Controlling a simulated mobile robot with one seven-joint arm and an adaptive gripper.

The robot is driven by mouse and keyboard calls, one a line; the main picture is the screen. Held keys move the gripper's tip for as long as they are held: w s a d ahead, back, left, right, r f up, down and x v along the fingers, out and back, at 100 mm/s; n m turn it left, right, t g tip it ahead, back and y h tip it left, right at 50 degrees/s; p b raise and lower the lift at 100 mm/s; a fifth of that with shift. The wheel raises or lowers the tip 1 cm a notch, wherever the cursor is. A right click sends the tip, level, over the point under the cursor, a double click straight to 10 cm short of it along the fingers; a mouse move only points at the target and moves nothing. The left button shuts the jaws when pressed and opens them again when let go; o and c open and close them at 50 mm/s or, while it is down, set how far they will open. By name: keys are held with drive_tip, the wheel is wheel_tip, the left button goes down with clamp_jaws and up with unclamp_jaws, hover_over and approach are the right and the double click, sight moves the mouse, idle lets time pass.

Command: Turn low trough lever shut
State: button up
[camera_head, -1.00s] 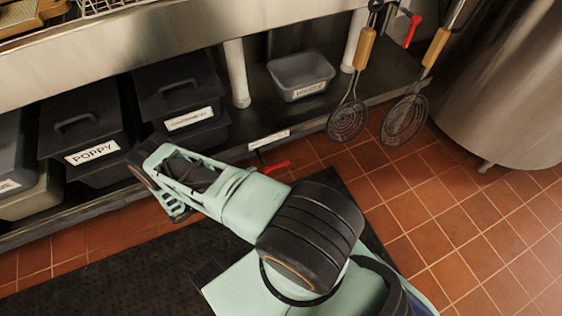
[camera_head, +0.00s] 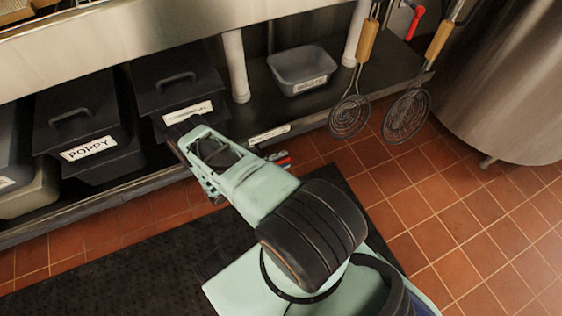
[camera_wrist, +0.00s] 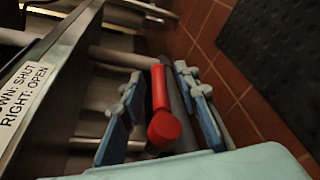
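The red trough lever (camera_wrist: 160,90) shows in the wrist view, its round end toward the camera. It lies between the two blue-padded fingers of my gripper (camera_wrist: 160,115). The fingers are apart, with visible gaps on both sides of the lever, wider on the left. In the head view only a small part of the red lever (camera_head: 283,159) shows beside my arm, just below the shelf edge; my arm hides most of the gripper there. A white label (camera_wrist: 22,95) reads "DOWN: SHUT, RIGHT: OPEN"; it also shows on the shelf edge in the head view (camera_head: 268,135).
The low steel shelf holds black lidded bins (camera_head: 82,115) and a grey tub (camera_head: 302,70). Two wire skimmers (camera_head: 350,116) hang right of the lever. A large steel kettle (camera_head: 505,90) stands at right. Tiled floor (camera_head: 440,215) is open; a dark mat (camera_head: 130,260) lies in front.

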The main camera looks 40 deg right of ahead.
drive_tip(key=shift+c, duration=0.3)
clamp_jaws()
